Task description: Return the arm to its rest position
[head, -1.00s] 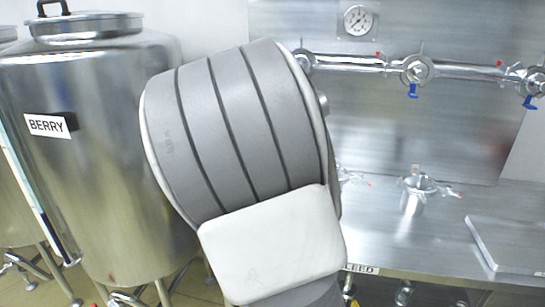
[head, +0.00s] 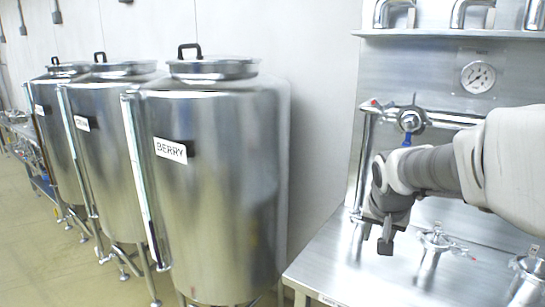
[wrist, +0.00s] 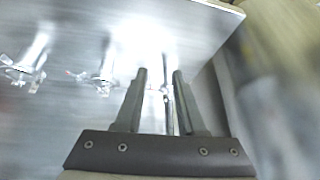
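My gripper (head: 386,238) hangs at the end of my arm, which reaches in from the right edge of the head view. It is above the left part of the steel bench (head: 325,262), in front of the pipe rack. In the wrist view my gripper (wrist: 158,75) has its two fingers apart with nothing held between them. The bench top (wrist: 190,35) lies below the fingers, and the wrist picture is blurred.
A steel tank labelled BERRY (head: 215,200) stands left of the bench, with two more tanks beyond it. A clamp fitting (head: 432,245) stands on the bench to the right of my gripper. A valve (head: 410,120) and a gauge (head: 478,77) are behind. Open floor (head: 35,250) lies at left.

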